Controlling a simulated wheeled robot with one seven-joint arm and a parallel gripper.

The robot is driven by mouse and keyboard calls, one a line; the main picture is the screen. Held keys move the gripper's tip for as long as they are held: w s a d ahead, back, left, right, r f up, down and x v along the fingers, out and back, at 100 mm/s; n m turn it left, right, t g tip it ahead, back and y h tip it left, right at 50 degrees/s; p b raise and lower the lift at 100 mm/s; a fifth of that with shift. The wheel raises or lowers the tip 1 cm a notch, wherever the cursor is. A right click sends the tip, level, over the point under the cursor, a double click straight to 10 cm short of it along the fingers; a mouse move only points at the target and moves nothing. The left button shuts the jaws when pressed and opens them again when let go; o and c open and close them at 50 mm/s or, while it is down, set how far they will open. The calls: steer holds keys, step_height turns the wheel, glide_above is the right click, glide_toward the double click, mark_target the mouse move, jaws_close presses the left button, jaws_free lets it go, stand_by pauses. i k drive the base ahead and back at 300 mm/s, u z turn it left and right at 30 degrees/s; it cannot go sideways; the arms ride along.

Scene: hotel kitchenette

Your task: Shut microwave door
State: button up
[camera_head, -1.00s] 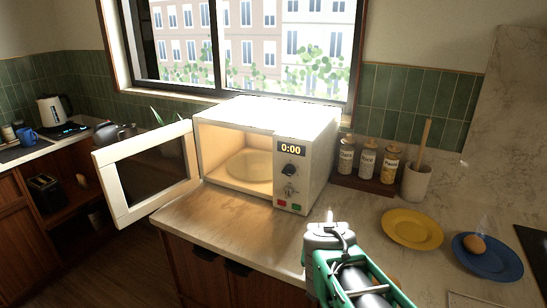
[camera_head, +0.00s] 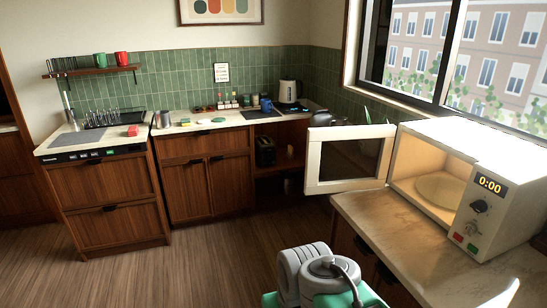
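The white microwave (camera_head: 492,162) stands on the right-hand counter. Its interior is lit and shows a round turntable (camera_head: 440,188). Its display reads 0:00. The microwave door (camera_head: 314,161) is wide open and swung out to the left, past the counter's end. It is a white frame around a dark window. Part of my arm, grey and green, shows at the bottom middle, in front of the counter and below the door in the picture. My gripper's fingers are not in view, so I cannot see whether they are open or shut.
The right-hand counter (camera_head: 385,217) has bare marble in front of the microwave. Open wooden floor (camera_head: 170,285) lies to the left. A far counter (camera_head: 190,125) holds a kettle (camera_head: 289,91) and small items. A drawer unit with a dish rack (camera_head: 100,118) stands at the left.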

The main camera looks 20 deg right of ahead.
mark_target(312, 186)
steer(key=u, duration=0.4)
steer(key=i, duration=3.25)
steer(key=z, duration=3.85)
steer(key=k, duration=0.5)
steer(key=u, duration=1.25)
steer(key=i, duration=0.2)
steer(key=u, duration=0.75)
